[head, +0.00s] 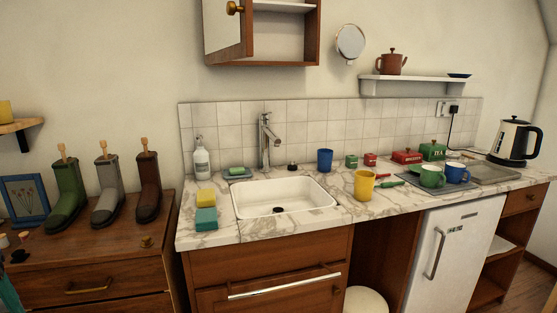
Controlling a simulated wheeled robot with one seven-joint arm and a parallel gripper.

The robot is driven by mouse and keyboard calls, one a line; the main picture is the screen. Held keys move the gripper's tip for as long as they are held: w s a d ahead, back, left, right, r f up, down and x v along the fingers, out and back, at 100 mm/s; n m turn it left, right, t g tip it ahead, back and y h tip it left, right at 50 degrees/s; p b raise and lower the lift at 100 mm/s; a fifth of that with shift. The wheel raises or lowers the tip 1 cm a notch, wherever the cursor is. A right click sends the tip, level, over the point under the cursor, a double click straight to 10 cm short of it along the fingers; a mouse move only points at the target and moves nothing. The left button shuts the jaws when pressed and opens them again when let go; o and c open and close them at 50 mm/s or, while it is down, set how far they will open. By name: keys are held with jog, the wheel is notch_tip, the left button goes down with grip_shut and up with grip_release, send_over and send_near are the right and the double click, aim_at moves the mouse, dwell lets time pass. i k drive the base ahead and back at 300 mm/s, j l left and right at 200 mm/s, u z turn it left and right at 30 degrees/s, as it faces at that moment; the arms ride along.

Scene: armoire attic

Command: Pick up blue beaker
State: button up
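A plain dark blue beaker (325,160) stands upright on the marble counter (345,206), just right of the sink's back corner and close to the tiled wall. No handle shows on it. A blue mug (456,172) stands farther right on a dark mat, beside a green mug (431,176). A yellow mug (364,185) stands in front and to the right of the beaker.
The white sink (285,196) and tap (265,140) lie left of the beaker. Small green and red boxes (370,159) stand to its right. An open wall cabinet (283,35) hangs above. A stool (366,300) is below the counter.

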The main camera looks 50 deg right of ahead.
aim_at(325, 155)
jog(key=k+l+u, duration=0.15)
jog(key=l+u, duration=0.2)
jog(key=k+l+u, duration=0.15)
jog(key=l+u, duration=0.2)
jog(key=k+l+u, duration=0.2)
jog(key=u, duration=0.15)
